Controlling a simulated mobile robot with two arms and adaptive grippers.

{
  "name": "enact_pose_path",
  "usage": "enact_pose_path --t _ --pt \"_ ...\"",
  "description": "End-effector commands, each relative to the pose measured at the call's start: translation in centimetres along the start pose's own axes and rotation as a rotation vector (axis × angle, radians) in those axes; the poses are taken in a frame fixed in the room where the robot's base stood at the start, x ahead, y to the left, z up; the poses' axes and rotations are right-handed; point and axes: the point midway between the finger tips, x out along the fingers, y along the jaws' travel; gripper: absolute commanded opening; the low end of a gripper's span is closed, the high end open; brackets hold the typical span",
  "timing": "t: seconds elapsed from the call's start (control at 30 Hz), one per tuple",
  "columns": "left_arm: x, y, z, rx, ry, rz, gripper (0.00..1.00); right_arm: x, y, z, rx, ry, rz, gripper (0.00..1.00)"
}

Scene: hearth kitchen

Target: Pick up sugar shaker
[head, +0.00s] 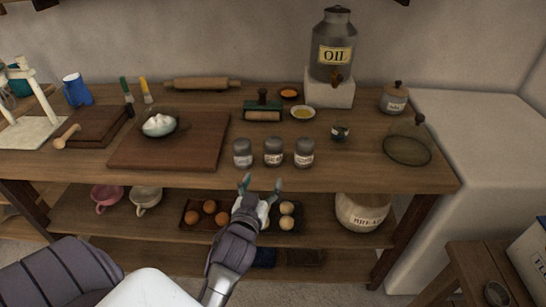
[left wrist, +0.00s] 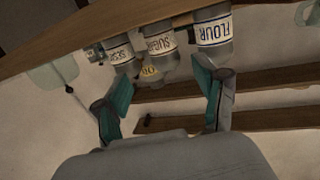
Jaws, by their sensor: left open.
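Three grey-lidded shakers stand in a row near the table's front edge. The sugar shaker (head: 273,152) is the middle one; its SUGAR label shows in the left wrist view (left wrist: 159,45), where the scene appears upside down. The flour shaker (head: 243,153) is on its left in the head view and the sesame shaker (head: 304,152) on its right. My left gripper (head: 261,184) is open and empty, just in front of the table edge and short of the shakers. Its teal-padded fingers also show in the left wrist view (left wrist: 164,92), apart from the shakers. My right gripper is not in view.
Behind the shakers are a roller stamp (head: 263,112), small bowls (head: 303,113) and an oil dispenser (head: 333,50) on a white block. A cutting board (head: 195,155) lies left. The lower shelf holds eggs, cups and a bread jar (head: 361,213).

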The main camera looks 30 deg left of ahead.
Motion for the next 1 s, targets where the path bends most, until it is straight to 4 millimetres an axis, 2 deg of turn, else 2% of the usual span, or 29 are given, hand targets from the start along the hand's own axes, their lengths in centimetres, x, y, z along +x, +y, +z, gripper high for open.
enact_pose_path --t 0.1,0.4,0.67,1.0 --pt "0.8 -0.4 -1.3 -0.003 0.027 -0.011 0.71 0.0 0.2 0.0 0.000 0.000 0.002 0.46" --pt "6.6 -0.5 -1.5 -0.003 0.026 -0.011 0.71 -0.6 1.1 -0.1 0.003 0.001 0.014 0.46" --pt "8.7 -0.5 -1.4 -0.003 0.024 -0.011 0.71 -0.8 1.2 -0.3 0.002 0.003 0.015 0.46" --pt "13.2 -0.5 -1.6 -0.004 0.024 -0.010 0.71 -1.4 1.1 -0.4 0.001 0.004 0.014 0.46"
